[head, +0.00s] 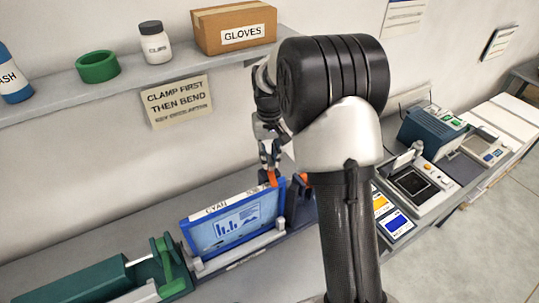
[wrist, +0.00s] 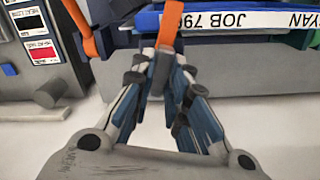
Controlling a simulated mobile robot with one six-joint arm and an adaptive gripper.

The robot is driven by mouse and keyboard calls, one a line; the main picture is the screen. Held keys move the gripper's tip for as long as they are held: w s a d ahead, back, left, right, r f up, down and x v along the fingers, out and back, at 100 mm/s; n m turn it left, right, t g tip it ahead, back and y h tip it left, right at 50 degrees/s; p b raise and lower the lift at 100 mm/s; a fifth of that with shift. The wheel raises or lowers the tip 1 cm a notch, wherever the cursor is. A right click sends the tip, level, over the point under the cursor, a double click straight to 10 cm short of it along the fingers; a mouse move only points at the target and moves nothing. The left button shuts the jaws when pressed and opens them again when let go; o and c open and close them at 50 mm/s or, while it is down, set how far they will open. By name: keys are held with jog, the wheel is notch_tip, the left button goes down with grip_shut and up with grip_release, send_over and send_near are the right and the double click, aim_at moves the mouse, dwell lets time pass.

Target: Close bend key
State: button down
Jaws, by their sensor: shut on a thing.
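My gripper (head: 268,155) reaches down behind the blue-framed panel, at its right end. In the wrist view my gripper (wrist: 163,75) is shut on the dark grey end of an orange lever (wrist: 172,22). That lever also shows as an orange bit in the head view (head: 271,179). A second orange lever (wrist: 80,27) stands apart from the fingers, at the left in the wrist view. No label tells which lever is the bend key. The panel (head: 232,225) stands upright; its edge strip (wrist: 240,19) reads CYAN and JOB 790, upside down in the wrist view.
A green unit (head: 75,275) sits left of the panel. A dark control box (wrist: 30,50) with coloured labels is close to the left of my gripper. Several devices (head: 420,185) stand on the right. A shelf (head: 155,70) with a GLOVES box (head: 234,27) runs above the bench.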

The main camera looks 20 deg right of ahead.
aim_at(269, 160)
jog(key=shift+n, duration=1.5)
jog(key=c, duration=1.6)
grip_release()
jog(key=shift+o, duration=0.2)
notch_tip(269, 160, up, 12)
